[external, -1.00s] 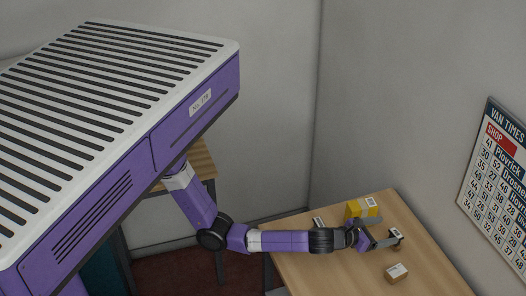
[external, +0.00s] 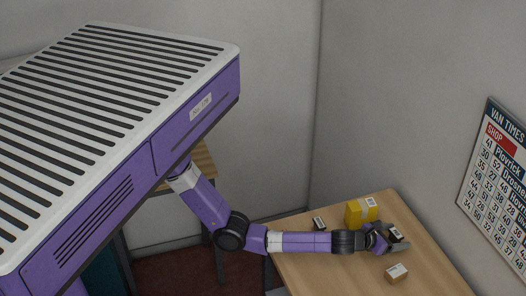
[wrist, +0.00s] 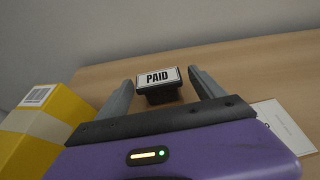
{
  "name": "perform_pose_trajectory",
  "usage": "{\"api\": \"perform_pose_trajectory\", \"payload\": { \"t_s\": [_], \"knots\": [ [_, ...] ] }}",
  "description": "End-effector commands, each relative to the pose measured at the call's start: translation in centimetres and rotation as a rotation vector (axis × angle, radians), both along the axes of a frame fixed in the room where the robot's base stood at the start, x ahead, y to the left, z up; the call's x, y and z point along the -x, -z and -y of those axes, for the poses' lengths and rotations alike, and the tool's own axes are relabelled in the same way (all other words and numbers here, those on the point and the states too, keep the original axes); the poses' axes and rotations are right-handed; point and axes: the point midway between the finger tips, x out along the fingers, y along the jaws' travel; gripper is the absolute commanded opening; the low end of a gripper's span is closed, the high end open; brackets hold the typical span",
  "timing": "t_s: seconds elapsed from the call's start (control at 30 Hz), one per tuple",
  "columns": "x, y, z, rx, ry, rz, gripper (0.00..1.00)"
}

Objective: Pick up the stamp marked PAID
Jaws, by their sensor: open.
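The stamp marked PAID (wrist: 157,78) is a small black block with a white label on top. In the wrist view it stands on the counter (wrist: 235,58) between and slightly beyond the tips of my two grey fingers. In the external view the stamp (external: 396,234) shows partly, at the end of my gripper (external: 394,243). My gripper in the wrist view (wrist: 157,88) is open, one finger on each side of the stamp.
A yellow parcel (external: 358,214) with a pale band and a barcode label stands left of my gripper. A dark item with a white label (external: 319,224) lies further left. A white card (wrist: 286,122) lies at right.

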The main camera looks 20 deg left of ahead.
Motion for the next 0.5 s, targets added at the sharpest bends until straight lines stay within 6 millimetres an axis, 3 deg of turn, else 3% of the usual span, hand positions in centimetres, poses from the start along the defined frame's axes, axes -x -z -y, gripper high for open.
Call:
{"api": "perform_pose_trajectory", "payload": {
  "t_s": [0.2,0.5],
  "knots": [
    [-0.02,0.0,0.06,0.001,0.001,0.001,0.78],
    [-0.02,-0.01,0.05,0.0,0.001,0.001,0.19]
  ]
}}
